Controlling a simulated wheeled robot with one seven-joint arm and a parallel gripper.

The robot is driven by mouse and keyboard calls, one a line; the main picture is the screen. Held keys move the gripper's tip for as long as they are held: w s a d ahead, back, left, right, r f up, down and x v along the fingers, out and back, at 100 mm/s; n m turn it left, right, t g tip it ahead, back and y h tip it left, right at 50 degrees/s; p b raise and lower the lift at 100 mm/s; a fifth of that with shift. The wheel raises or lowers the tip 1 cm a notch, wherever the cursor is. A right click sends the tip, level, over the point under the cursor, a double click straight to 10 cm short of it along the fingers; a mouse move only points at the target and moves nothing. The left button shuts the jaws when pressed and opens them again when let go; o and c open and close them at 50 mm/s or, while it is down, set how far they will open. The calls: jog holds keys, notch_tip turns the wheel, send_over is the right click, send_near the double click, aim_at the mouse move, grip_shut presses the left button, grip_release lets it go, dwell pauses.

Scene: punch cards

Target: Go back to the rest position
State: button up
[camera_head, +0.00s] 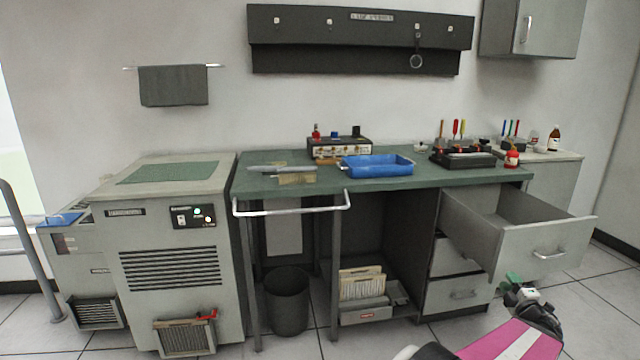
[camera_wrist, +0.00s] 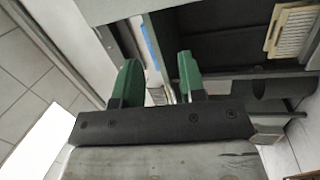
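My gripper (camera_wrist: 160,78) shows two green fingers in the wrist view. They stand apart with nothing held between them. In the head view my gripper (camera_head: 514,282) is at the lower right, low in front of the workbench. It appears just below and in front of the pulled-out drawer (camera_head: 545,250). My arm, with a pink and white link, reaches up from the bottom edge. I cannot tell the exact gap between my gripper and the drawer front.
The green-topped workbench (camera_head: 440,180) carries a blue tray (camera_head: 376,166) and several tools. A grey machine (camera_head: 170,255) stands on the left. A dark bin (camera_head: 286,300) and a card box (camera_head: 366,312) sit under the bench. Tiled floor at the right is free.

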jog(key=w+a+f+m+g+h, duration=0.2)
jog(key=w+a+m+g+h, duration=0.3)
jog(key=w+m, duration=0.5)
jog(key=w+a+f+m+g, duration=0.2)
jog(key=w+a, duration=0.1)
jog(key=a, duration=0.2)
jog(key=w+a+f+m+g, duration=0.1)
jog(key=w+a+f+g, duration=0.15)
jog(key=a, duration=0.35)
jog(key=s+a+f+m+g+y, duration=0.1)
jog(key=s+a+g+y, duration=0.1)
jog(key=a, duration=0.8)
jog(key=s+a+f+m+g+y, duration=0.1)
jog(key=a+g, duration=0.4)
jog(key=a, duration=0.6)
jog(key=s+a+f+m+g+y, duration=0.1)
jog(key=s+a+f+g+y, duration=0.2)
jog(key=a, duration=0.7)
jog(key=s, duration=0.2)
jog(key=shift+s+a+f, duration=0.2)
jog(key=shift+s+a, duration=0.1)
jog(key=shift+a, duration=0.1)
jog(key=shift+d+g, duration=0.1)
jog(key=shift+g, duration=0.15)
